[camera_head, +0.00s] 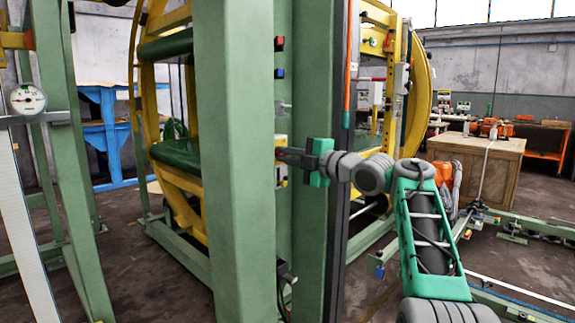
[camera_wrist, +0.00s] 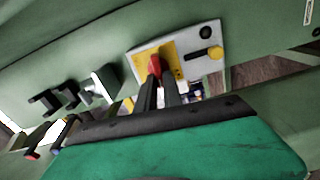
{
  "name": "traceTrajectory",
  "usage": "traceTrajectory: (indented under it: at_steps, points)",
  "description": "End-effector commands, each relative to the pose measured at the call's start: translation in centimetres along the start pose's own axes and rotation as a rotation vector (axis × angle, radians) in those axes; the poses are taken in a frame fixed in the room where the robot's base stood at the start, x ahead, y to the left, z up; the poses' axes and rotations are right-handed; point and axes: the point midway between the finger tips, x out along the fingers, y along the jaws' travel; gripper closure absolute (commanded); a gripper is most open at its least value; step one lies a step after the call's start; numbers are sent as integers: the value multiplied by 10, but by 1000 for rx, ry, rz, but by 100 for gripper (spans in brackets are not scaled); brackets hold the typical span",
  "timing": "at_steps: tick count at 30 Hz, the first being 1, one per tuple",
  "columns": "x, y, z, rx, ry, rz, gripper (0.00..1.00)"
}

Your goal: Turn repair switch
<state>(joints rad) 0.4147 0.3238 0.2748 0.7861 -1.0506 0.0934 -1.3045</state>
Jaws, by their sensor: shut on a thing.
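The repair switch is a red handle (camera_wrist: 154,64) on a yellow plate of a light grey box (camera_wrist: 192,52) in the wrist view. My gripper (camera_wrist: 158,80) reaches up to it, and its dark fingers are shut on the red handle. The fingers hide part of the handle and plate. In the head view the same box (camera_head: 281,140) is mounted on the green machine post, and my gripper (camera_head: 281,154) meets it from the right. The red handle is too small or hidden to make out there.
A black round knob (camera_wrist: 207,33) and a yellow knob (camera_wrist: 215,53) sit beside the handle on the box. Green posts (camera_head: 237,180) stand close around my gripper. A yellow ring frame (camera_head: 184,215) lies behind them. A wooden crate (camera_head: 476,170) stands at the right.

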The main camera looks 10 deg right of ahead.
Motion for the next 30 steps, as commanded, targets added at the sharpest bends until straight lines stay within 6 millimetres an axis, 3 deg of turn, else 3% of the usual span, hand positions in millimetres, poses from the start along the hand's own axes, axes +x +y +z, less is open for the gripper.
traceTrajectory:
  at_steps: [9,23,24,30]
  points:
    - [0,-1,0,-107,-1,2,100]
    - [0,0,0,-123,-1,2,100]
    - [0,0,0,-123,-1,2,88]
    - [0,-1,0,-121,-1,1,72]
